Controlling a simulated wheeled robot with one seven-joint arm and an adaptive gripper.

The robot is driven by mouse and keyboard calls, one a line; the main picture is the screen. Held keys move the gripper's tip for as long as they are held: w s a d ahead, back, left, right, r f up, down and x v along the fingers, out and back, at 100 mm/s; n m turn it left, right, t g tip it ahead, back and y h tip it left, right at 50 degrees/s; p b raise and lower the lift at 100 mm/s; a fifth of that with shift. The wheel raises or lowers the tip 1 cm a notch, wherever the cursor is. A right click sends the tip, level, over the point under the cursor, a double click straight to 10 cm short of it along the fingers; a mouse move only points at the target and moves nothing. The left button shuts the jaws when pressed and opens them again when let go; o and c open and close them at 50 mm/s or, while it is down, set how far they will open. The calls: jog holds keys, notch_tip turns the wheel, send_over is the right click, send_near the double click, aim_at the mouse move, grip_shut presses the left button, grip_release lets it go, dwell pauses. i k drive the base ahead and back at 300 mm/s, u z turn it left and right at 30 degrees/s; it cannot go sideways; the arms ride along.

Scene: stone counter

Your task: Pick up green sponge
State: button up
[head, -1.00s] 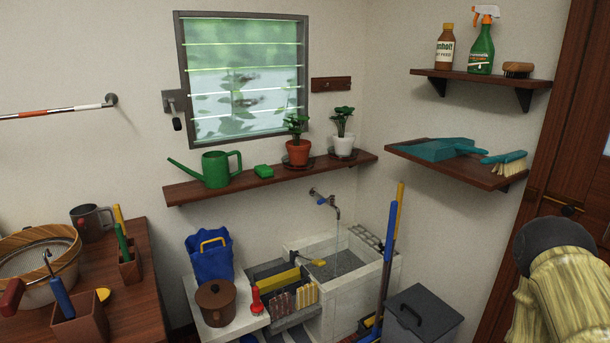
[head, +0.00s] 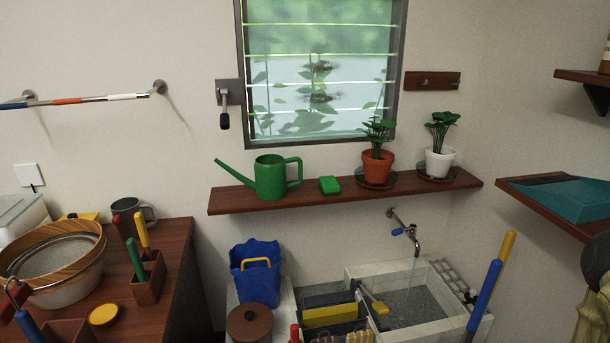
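The green sponge (head: 330,185) is a small bright green block. It lies on the dark wooden wall shelf (head: 232,202) below the window, between the green watering can (head: 270,178) and the plant in the orange pot (head: 378,162). It stands apart from both. My gripper's fingers do not show.
A white-potted plant (head: 440,160) stands at the shelf's right end. A wooden table (head: 180,240) with containers is at left. Another shelf juts out at right.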

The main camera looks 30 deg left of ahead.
aim_at(329, 186)
jog(key=u, duration=0.8)
jog(key=i, duration=1.05)
jog(key=u, duration=0.9)
